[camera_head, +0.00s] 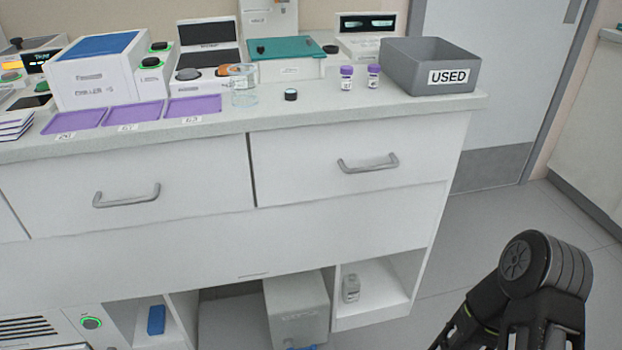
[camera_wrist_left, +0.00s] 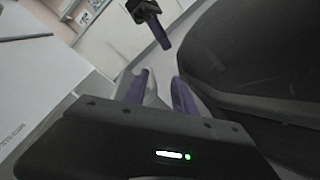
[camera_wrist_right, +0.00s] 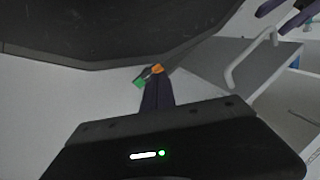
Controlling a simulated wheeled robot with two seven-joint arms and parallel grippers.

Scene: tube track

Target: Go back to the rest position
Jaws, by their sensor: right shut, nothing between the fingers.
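My left gripper (camera_wrist_left: 160,85) is in the left wrist view, its two purple fingers apart with nothing between them. My right gripper (camera_wrist_right: 156,82) is in the right wrist view, its fingers closed together and empty. The right gripper's dark body and purple finger also show at the top of the left wrist view (camera_wrist_left: 158,32). Purple fingers of the left gripper show at the top right of the right wrist view (camera_wrist_right: 285,16). Small green and orange patches (camera_wrist_right: 148,76) show at the right fingertips; I cannot tell what they are. Neither gripper is in the head view.
A white counter (camera_head: 330,112) bears purple trays (camera_head: 134,112), a glass beaker (camera_head: 243,86), two purple-capped tubes (camera_head: 347,80), lab devices and a grey USED bin (camera_head: 428,66). Drawer handles (camera_head: 368,162) stick out in front. Floor (camera_head: 480,230) at the right is clear beyond my arm.

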